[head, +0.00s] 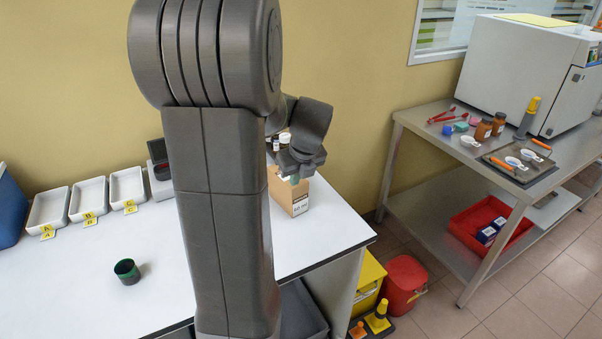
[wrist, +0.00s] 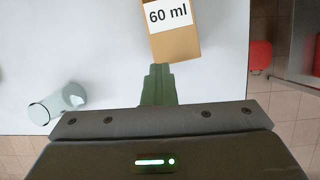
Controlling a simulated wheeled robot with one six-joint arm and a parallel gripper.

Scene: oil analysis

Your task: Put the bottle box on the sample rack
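The bottle box (head: 289,203) is a brown cardboard carton with a white label, standing near the right end of the white table. In the wrist view the box (wrist: 176,40) shows a "60 ml" label, just beyond my fingertips. My gripper (wrist: 158,68) has its two green fingers together with nothing visible between them. I cannot tell whether the fingertips touch the box. In the head view my gripper (head: 294,178) is over the box and hides part of its top. I cannot surely pick out the sample rack.
A clear glass vessel (wrist: 58,103) lies left of my fingers. A green cup (head: 127,271) and white trays (head: 88,198) are on the white table. A steel bench (head: 420,121) with bottles and tools stands right. A red bin (head: 404,287) stands between them on the floor.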

